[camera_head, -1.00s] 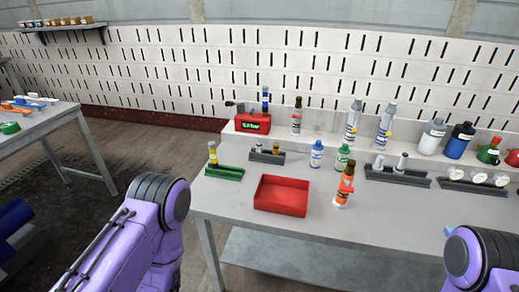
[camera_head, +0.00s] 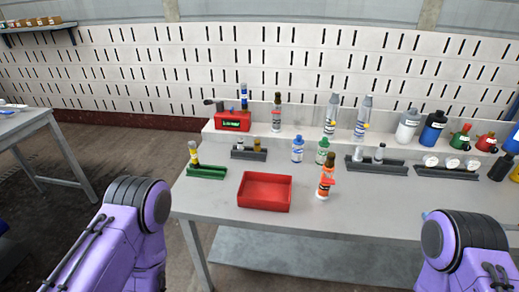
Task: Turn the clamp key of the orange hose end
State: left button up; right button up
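An orange hose end with a brown top and a white band (camera_head: 326,180) stands upright on the table, just right of the red tray. An orange part sticks out near its top; whether this is the clamp key is too small to tell. My purple arms show at the lower left and lower right of the head view, well apart from the hose end. Neither gripper is in view.
The red tray (camera_head: 264,205) is empty near the table's front edge. A green holder (camera_head: 206,172) with a yellow piece stands left. Blue (camera_head: 297,150) and green (camera_head: 322,152) bottles stand behind. A dark rack (camera_head: 376,167) is at right. The front right tabletop is clear.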

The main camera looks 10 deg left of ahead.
aim_at(328, 181)
jog(key=u, duration=0.35)
jog(key=k, duration=0.6)
jog(key=z, duration=1.35)
jog(key=i, duration=0.5)
jog(key=z, duration=0.05)
